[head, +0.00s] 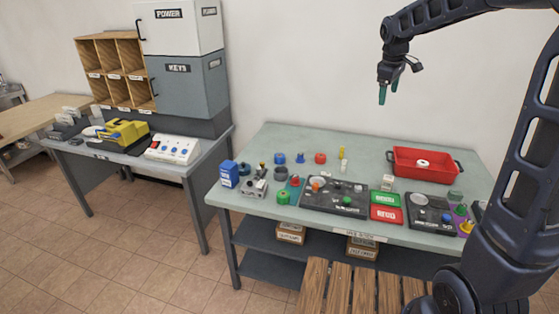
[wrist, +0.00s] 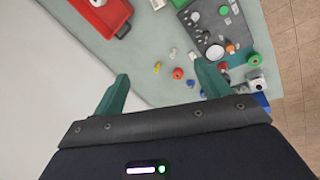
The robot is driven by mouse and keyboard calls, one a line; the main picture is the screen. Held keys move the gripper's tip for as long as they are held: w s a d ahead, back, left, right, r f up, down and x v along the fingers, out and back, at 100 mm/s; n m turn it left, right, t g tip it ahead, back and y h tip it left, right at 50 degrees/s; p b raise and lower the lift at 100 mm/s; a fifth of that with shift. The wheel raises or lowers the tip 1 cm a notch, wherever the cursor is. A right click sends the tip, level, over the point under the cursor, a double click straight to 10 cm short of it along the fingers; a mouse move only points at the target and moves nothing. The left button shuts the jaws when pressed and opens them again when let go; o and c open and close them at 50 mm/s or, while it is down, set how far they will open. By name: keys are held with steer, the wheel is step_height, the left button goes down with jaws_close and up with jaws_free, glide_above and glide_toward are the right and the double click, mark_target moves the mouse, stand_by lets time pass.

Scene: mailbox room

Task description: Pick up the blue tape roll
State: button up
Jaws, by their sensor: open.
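Two small blue round things stand near the back left of the grey-green table in the head view, a left one (head: 279,158) and a right one (head: 300,158). Either may be the blue tape roll; they are too small to tell which. The wrist view shows small blue things (wrist: 190,83) close to the right finger, partly hard to make out. My gripper (head: 388,93) hangs high above the table's back right, fingers down, open and empty. Its two green fingers also show in the wrist view (wrist: 162,76), well apart.
A red roll-like thing (head: 320,158) stands right of the blue ones. A red tray (head: 425,165) lies at the back right. Dark boards (head: 335,206) with knobs, a green roll (head: 283,197) and a blue box (head: 229,174) fill the front and left. The table's back middle is fairly clear.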

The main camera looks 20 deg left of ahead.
steer(key=w+a+f+n, duration=0.45)
steer(key=w+a, duration=0.25)
steer(key=a, duration=0.3)
steer(key=n+h, duration=0.2)
steer(key=n, duration=0.9)
glide_toward(279, 156)
steer(key=shift+m, duration=0.25)
steer(key=x, duration=0.5)
steer(key=shift+d, duration=0.25)
steer(key=shift+t, duration=0.3)
steer(key=shift+a+x, duration=0.1)
steer(key=shift+x, duration=1.2)
steer(key=shift+a+x, duration=0.15)
steer(key=shift+x, duration=1.2)
steer(key=c, duration=1.1)
